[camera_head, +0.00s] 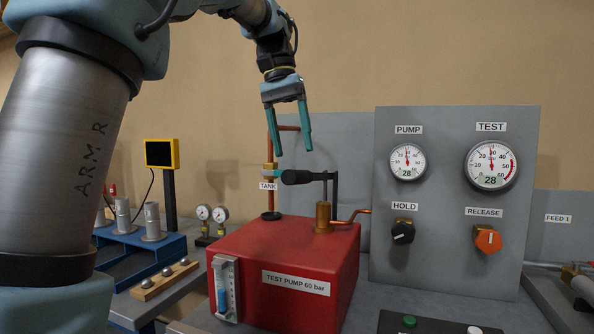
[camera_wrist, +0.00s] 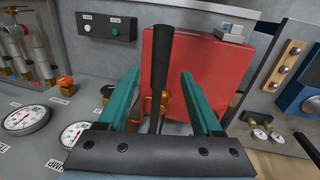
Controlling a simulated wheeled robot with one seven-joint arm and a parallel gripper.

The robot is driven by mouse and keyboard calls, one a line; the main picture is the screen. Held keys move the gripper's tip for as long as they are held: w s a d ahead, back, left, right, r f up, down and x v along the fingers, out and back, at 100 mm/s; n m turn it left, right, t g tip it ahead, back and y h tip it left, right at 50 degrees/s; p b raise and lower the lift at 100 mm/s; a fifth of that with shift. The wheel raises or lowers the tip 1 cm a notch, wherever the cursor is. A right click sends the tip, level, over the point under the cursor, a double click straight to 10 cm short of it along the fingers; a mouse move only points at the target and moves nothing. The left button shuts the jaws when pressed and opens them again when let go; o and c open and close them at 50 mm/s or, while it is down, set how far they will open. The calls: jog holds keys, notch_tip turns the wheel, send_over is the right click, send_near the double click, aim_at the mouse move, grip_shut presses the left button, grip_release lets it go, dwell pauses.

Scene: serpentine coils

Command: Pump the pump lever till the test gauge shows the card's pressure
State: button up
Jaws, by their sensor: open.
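The pump lever (camera_head: 300,177) has a black grip and stands about level above the red test pump (camera_head: 285,245), labelled 60 bar. My gripper (camera_head: 294,152) is open and empty, pointing down just above the lever. In the wrist view the black lever (camera_wrist: 162,55) lies between the two teal fingers of my gripper (camera_wrist: 160,74) as seen, with no contact visible. The test gauge (camera_head: 491,165) reads 28, and the pump gauge (camera_head: 407,161) also reads 28. I cannot make out a card with a pressure.
The grey panel carries a black HOLD knob (camera_head: 402,232) and an orange RELEASE knob (camera_head: 487,239). A copper pipe (camera_head: 270,140) rises behind the pump. Two small gauges (camera_head: 212,213), a blue rack (camera_head: 140,250) and a dark yellow-framed screen (camera_head: 161,153) stand left.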

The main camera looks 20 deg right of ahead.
jog(key=f, duration=0.5)
jog(key=shift+s+d+f, duration=0.35)
jog(key=shift+d, duration=0.05)
jog(key=shift+c, duration=0.3)
grip_shut()
dwell(0.8)
